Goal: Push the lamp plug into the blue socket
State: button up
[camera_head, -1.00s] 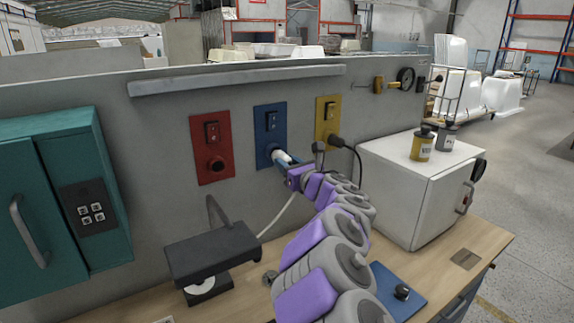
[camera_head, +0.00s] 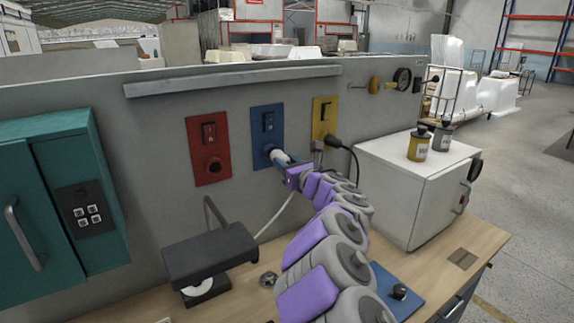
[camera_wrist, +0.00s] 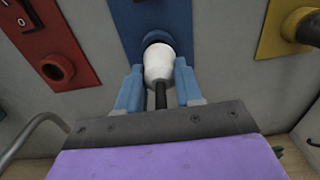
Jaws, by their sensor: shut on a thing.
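The blue socket plate (camera_head: 268,135) is on the grey wall panel, between a red and a yellow one. Its round socket also shows in the wrist view (camera_wrist: 155,37). My gripper (camera_wrist: 158,84) is shut on the white lamp plug (camera_wrist: 159,62), one blue finger on each side. The plug's front end is at the socket opening, lined up with it. How deep it sits, and its prongs, cannot be seen. The dark lamp (camera_head: 210,254) stands on the bench, and its pale cable (camera_head: 276,217) rises towards the plug.
The red socket plate (camera_head: 209,150) is empty. The yellow plate (camera_head: 324,122) holds a black plug with a cable, close to my gripper's right. A teal cabinet (camera_head: 60,190) is at left. A white cabinet (camera_head: 415,190) with two cans stands at right.

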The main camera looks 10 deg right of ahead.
jog(key=shift+x, duration=1)
jog(key=o, duration=1.1)
jog(key=shift+s, duration=0.1)
jog(key=p+v, duration=0.2)
jog(key=v, duration=1.5)
jog(key=shift+d, duration=0.15)
